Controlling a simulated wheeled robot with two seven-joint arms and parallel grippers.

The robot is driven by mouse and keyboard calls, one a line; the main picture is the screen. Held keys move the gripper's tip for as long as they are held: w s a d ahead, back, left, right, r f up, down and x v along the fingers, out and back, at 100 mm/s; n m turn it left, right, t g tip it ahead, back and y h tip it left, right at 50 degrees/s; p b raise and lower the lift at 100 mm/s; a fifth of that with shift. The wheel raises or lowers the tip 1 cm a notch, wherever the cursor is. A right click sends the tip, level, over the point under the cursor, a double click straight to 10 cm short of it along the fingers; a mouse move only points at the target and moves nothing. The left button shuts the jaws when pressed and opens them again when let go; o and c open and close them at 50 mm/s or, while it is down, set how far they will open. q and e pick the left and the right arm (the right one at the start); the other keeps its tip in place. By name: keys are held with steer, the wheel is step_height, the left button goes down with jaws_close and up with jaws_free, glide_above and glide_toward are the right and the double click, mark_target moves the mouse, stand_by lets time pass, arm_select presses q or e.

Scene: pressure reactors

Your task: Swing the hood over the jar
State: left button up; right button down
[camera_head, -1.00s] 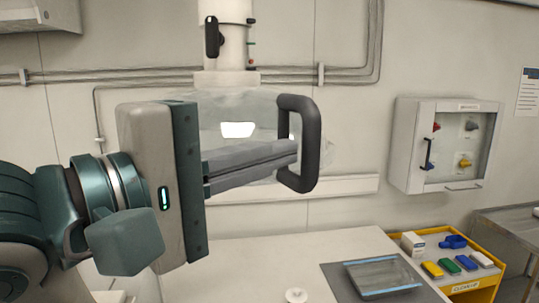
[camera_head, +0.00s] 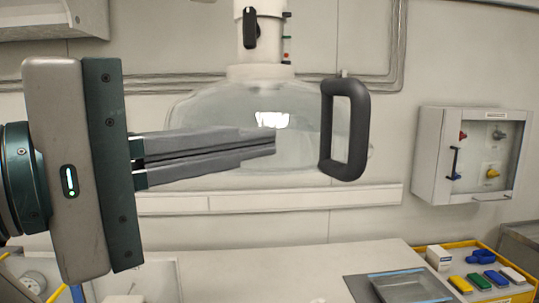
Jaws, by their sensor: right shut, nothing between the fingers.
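The hood is a clear dome (camera_head: 215,112) hanging from a white column (camera_head: 262,50) near the middle of the view. Its black loop handle (camera_head: 358,130) stands upright at the dome's right side. I cannot make out a jar in this view.
A white bench (camera_head: 290,268) lies below, with a clear shallow tray (camera_head: 412,288) at its right. A yellow-edged bin (camera_head: 505,297) holds coloured blocks. A wall cabinet (camera_head: 432,155) hangs at right.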

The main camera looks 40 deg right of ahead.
steer(key=a+b, duration=0.1)
steer(key=a, duration=0.3)
steer(key=shift+a, duration=0.25)
stand_by(0.4)
